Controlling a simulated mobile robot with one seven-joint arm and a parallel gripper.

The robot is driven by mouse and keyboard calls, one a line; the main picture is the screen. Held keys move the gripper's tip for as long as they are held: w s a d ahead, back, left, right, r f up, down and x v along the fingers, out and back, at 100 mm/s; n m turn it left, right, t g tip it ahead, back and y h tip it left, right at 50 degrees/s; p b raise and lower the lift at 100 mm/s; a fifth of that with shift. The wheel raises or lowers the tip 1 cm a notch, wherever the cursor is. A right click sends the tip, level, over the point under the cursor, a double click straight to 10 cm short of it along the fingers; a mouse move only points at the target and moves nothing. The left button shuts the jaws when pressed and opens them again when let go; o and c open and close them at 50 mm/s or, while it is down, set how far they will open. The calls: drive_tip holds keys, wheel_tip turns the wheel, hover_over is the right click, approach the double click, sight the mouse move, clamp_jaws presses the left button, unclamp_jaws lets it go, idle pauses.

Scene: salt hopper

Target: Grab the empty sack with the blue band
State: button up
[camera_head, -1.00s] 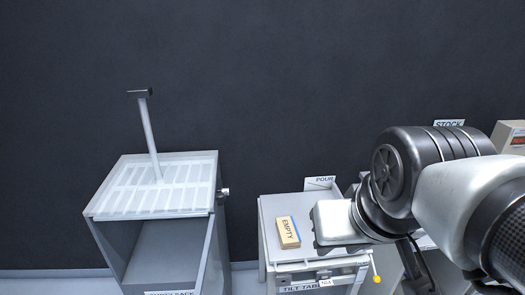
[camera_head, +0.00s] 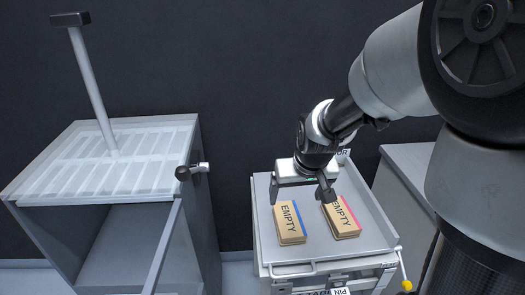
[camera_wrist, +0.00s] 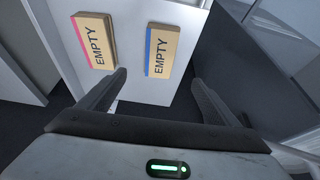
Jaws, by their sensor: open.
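The empty sack with the blue band (camera_head: 290,223) is a flat tan block marked EMPTY, lying on the tilt table (camera_head: 262,200) at the left. It also shows in the wrist view (camera_wrist: 161,50), ahead of the space between my fingers. A second EMPTY sack with a pink-red band (camera_head: 341,219) lies to its right; in the wrist view it is at the left (camera_wrist: 95,40). My gripper (camera_head: 301,192) is open and empty. It is above and behind the two sacks in the head view, apart from both.
A grey hopper cabinet (camera_head: 60,207) with a slatted grate and an upright post stands at the left; a dark-ended knob (camera_head: 190,171) sticks out from its side. A grey counter (camera_head: 412,165) stands right of the table. A yellow-tipped lever (camera_head: 406,284) is at the table's front right corner.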

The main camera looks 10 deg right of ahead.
drive_tip(key=b, duration=0.3)
approach(289, 219)
drive_tip(key=x, duration=0.5)
drive_tip(key=shift+w+a, duration=0.1)
drive_tip(key=shift+w, duration=0.1)
drive_tip(key=b+x, duration=0.2)
drive_tip(key=x, duration=0.3)
drive_tip(key=shift+s+f, duration=0.1)
drive_tip(key=shift+f, duration=0.05)
drive_tip(key=c, duration=1.1)
